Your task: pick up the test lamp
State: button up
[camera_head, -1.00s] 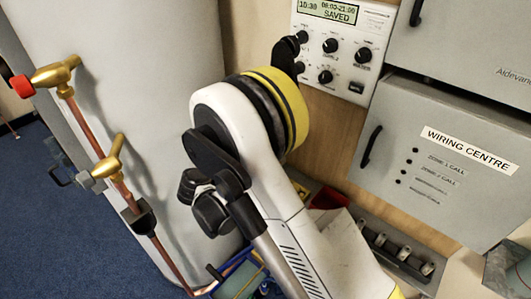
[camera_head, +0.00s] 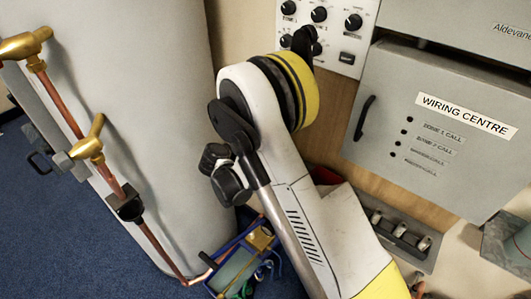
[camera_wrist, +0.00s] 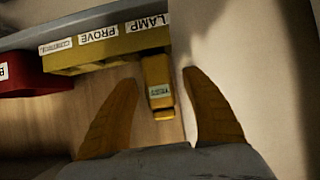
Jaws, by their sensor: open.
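In the wrist view, a small yellow block with a label that seems to read TEST (camera_wrist: 159,88) stands out from a long yellow box (camera_wrist: 110,48). The box carries labels reading LAMP and PROVE, upside down in this view. I take the small block to be the test lamp; whether it is joined to the box I cannot tell. My gripper (camera_wrist: 160,77) is open, with one orange finger on each side of the block. There are gaps between the block and both fingers. In the head view my arm covers this area, and neither the block nor my fingertips can be made out.
A red box (camera_wrist: 30,75) sits beside the yellow box. A pale surface lies close to the right finger. In the head view stand a wiring centre cabinet (camera_head: 440,150), a grey cylinder (camera_head: 165,130), copper pipework (camera_head: 60,103) and a blue-framed case (camera_head: 236,268) on the floor.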

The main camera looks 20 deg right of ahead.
grip_shut()
jog(key=shift+r+p, duration=0.35)
jog(key=shift+r, duration=0.25)
jog(key=r, duration=0.1)
jog(key=r+p, duration=0.1)
jog(key=d+r+p, duration=0.1)
jog(key=r, duration=0.1)
jog(key=shift+s, duration=0.25)
jog(key=s+d+r+p, duration=0.3)
jog(key=d+r, duration=0.3)
jog(key=d, duration=0.3)
jog(key=shift+s+d, duration=0.3)
jog(key=shift+s, duration=0.45)
